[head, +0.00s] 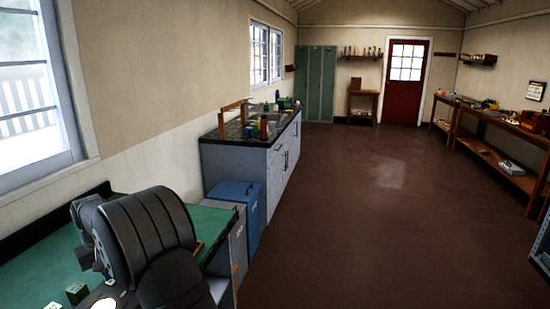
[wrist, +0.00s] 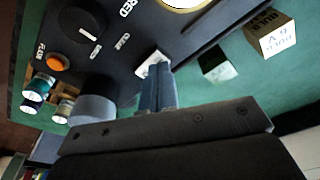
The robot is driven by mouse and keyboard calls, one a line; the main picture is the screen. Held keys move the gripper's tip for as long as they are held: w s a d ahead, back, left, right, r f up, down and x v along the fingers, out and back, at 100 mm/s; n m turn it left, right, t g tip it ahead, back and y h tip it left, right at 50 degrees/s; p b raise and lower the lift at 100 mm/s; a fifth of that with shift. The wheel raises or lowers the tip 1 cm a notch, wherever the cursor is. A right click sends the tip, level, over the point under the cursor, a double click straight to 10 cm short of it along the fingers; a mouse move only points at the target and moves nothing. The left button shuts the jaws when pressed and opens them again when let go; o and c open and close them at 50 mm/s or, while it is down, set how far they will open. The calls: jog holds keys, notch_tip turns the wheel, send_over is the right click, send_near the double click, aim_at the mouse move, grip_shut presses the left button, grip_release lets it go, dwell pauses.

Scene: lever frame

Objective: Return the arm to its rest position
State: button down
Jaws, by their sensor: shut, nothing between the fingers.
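My gripper (wrist: 157,80) shows in the wrist view with its two blue-grey fingers together and nothing between them. The fingertips are right by a small white part (wrist: 152,63) on a black panel (wrist: 125,60); I cannot tell whether they touch it. The panel carries a dark knob (wrist: 82,22), an orange button (wrist: 57,62) and white lettering. In the head view my dark arm fills the lower left above the green bench (head: 40,255), and the gripper is not clearly visible there.
A lettered block (wrist: 270,34) and a dark green block (wrist: 216,66) stand beside the panel. Several small cylinders (wrist: 40,87) stand on its other side. A blue cabinet (head: 240,205) and a sink counter (head: 255,135) lie beyond the bench. The brown floor (head: 370,220) is open.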

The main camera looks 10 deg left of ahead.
jog(key=s+d+r+n+t, duration=0.1)
jog(key=s+d+r+n, duration=0.15)
jog(key=r, duration=0.45)
jog(key=s+d+r+n+t, duration=0.1)
jog(key=r+n, duration=0.3)
jog(key=r, duration=0.4)
jog(key=shift+y, duration=0.4)
jog(key=shift+x, duration=2.6)
jog(key=shift+w+d, duration=0.1)
jog(key=shift+w, duration=0.05)
